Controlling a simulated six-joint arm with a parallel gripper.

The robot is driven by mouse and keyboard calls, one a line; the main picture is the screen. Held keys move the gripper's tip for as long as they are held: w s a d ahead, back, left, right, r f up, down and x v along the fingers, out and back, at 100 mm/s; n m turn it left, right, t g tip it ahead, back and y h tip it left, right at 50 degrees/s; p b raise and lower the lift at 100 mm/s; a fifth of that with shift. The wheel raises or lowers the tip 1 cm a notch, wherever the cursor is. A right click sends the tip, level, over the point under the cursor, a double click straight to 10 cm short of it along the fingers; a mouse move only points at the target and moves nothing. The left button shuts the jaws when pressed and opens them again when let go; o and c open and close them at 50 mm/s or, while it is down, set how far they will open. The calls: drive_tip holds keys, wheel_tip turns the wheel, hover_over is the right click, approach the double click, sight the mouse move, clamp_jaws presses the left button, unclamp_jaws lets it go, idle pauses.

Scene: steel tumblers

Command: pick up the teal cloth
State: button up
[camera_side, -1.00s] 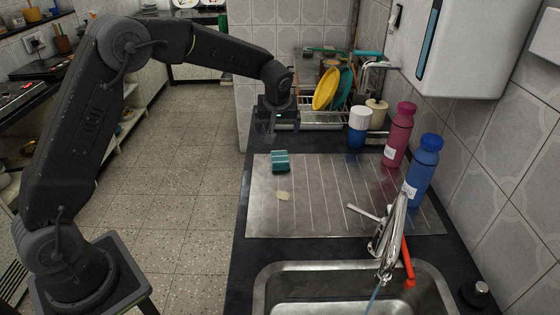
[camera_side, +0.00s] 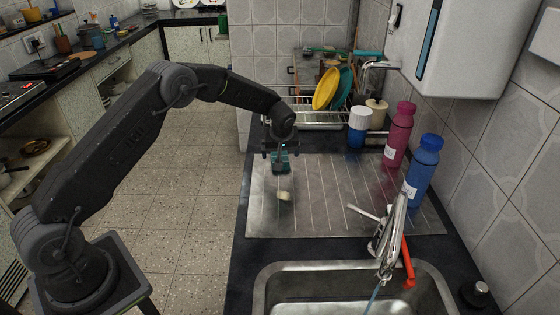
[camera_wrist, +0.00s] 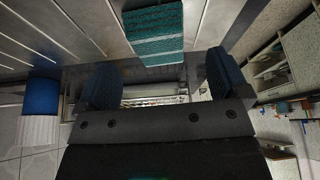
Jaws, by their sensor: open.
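The teal cloth (camera_side: 286,161) is a small folded bundle with paler stripes, lying on the far left part of the ribbed metal drainboard (camera_side: 330,215). It also shows at the top of the wrist view (camera_wrist: 155,32). My gripper (camera_side: 279,158) is just above the cloth in the side view and hides part of it. In the wrist view my gripper's two fingers (camera_wrist: 162,86) are wide apart with nothing between them. The cloth appears beyond the fingertips, roughly in line with the gap between them. I cannot tell the exact height between fingers and cloth.
A pale scrap (camera_side: 284,196) lies nearer on the drainboard. To the right stand a white-topped blue tumbler (camera_side: 359,128), a magenta bottle (camera_side: 399,135) and a blue bottle (camera_side: 423,170). A dish rack (camera_side: 312,119) is behind, the sink (camera_side: 350,300) in front.

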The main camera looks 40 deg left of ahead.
drive_tip(key=x, duration=0.4)
drive_tip(key=shift+w+a, duration=0.1)
drive_tip(key=shift+w, duration=0.1)
drive_tip(key=shift+c, duration=0.2)
drive_tip(key=c, duration=1)
drive_tip(key=shift+o, duration=0.2)
drive_tip(key=shift+r, duration=0.15)
drive_tip(key=shift+r, duration=0.3)
wheel_tip(320, 180, up, 4)
drive_tip(key=shift+s+a+f, duration=0.1)
drive_tip(key=shift+s+a, duration=0.05)
drive_tip(key=shift+a, duration=0.05)
drive_tip(key=s+a+r, duration=0.6)
drive_tip(key=s+a, duration=0.1)
drive_tip(key=a, duration=0.1)
drive_tip(key=shift+a, duration=0.35)
drive_tip(key=shift+r, duration=0.15)
